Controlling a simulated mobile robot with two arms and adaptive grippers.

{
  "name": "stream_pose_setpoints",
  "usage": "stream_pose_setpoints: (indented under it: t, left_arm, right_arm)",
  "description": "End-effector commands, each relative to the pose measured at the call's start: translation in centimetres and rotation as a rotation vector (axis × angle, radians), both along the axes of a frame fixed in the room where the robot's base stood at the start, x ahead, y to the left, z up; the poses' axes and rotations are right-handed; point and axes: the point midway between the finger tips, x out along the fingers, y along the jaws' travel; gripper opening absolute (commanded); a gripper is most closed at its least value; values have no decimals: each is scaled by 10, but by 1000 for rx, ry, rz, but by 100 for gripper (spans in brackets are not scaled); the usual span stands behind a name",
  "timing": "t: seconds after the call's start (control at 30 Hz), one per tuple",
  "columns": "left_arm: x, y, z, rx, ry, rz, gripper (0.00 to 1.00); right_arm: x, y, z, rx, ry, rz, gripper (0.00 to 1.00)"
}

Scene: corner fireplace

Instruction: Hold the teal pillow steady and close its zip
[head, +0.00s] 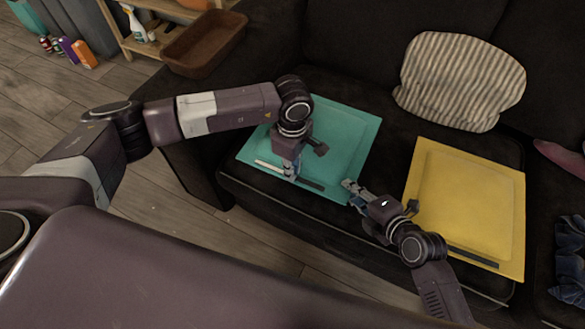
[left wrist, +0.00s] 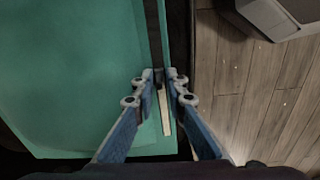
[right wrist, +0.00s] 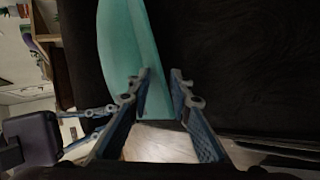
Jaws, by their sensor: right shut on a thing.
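The teal pillow (head: 335,135) lies flat on the dark sofa. Its zip (head: 310,184) runs along the front edge, pale on the left of my left gripper and dark on the right. My left gripper (head: 291,174) points down at the join of the two parts. In the left wrist view its fingertips (left wrist: 161,77) are close together around a small dark piece, perhaps the zip pull; contact is unclear. The pale strip (left wrist: 164,110) shows between the fingers. My right gripper (head: 350,187) is shut on the pillow's front right corner, also seen in the right wrist view (right wrist: 160,85).
A yellow pillow (head: 465,205) with a dark strip lies to the right. A striped cushion (head: 460,80) leans on the backrest. Dark blue cloth (head: 570,262) lies at the far right. A brown tray (head: 205,42) is at the upper left. Wooden floor (head: 210,235) shows before the sofa.

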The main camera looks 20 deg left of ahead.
Motion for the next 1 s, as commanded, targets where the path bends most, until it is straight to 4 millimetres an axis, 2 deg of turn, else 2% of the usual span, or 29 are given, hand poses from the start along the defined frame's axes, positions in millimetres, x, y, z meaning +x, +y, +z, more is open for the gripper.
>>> stream_pose_setpoints:
  t: [0.1, 0.53, 0.63, 0.9, 1.0]
  left_arm:
    - [0, 0, 0, 0, 0, 0, 0]
    - [1, 4, 1, 1, 1, 0, 0]
    - [4, 21, 0, 2, 1, 3, 0]
    - [14, 93, 0, 3, 1, 4, 0]
    - [17, 110, 0, 3, 2, 1, 0]
  right_arm:
    - [-2, -1, -4, -4, 8, 1, 0]
    - [-2, -1, -4, -6, 10, 1, 0]
    - [-2, -2, -4, -7, 9, 0, 0]
    - [-2, -2, -5, -8, 9, 1, 0]
    - [-2, -2, -5, -9, 10, 1, 0]
